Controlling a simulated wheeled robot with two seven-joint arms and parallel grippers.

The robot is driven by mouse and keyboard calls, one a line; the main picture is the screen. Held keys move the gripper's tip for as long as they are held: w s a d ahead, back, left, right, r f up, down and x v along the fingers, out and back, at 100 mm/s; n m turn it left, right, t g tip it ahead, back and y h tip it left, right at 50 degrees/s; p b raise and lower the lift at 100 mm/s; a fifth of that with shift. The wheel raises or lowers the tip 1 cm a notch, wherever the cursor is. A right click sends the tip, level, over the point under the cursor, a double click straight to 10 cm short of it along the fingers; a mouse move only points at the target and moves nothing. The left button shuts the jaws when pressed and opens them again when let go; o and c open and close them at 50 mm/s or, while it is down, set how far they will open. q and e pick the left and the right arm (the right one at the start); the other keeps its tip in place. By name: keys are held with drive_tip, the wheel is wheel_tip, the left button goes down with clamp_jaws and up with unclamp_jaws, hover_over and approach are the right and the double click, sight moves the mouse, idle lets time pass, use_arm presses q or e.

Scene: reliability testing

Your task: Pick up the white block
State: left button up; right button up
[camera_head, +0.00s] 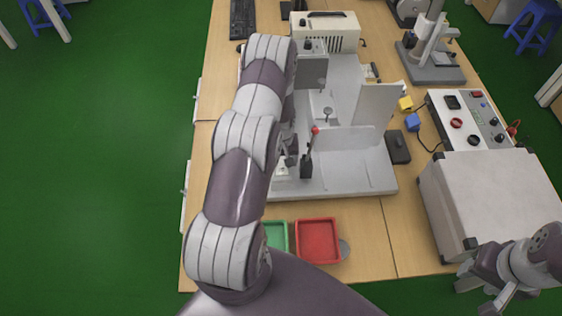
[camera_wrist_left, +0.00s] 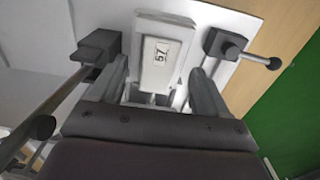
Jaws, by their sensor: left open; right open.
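The white block (camera_wrist_left: 160,52), with "57" on its label, sits in a light fixture in the left wrist view. My left gripper (camera_wrist_left: 160,80) is open, with one finger on each side of the block's near end; I cannot tell whether they touch it. In the head view my left gripper (camera_head: 289,157) is low over the grey test fixture (camera_head: 345,180), partly hidden by my own arm. The block is hard to make out there. My right gripper (camera_head: 490,287) is open and empty at the lower right, beside the large grey box.
Black clamps with rods (camera_wrist_left: 97,48) (camera_wrist_left: 222,44) flank the block closely. A red-tipped lever (camera_head: 308,150) stands beside my left gripper. A green tray (camera_head: 278,225) and red tray (camera_head: 318,221) lie in front. A grey box (camera_head: 490,195) and control panel (camera_head: 466,118) stand at right.

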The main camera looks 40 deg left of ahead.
sight(281, 166)
use_arm(q)
drive_tip(key=shift+s+d+f+p, duration=0.15)
drive_tip(key=shift+f+p, duration=0.15)
drive_tip(key=shift+f, duration=1.05)
drive_tip(key=c, duration=1.2)
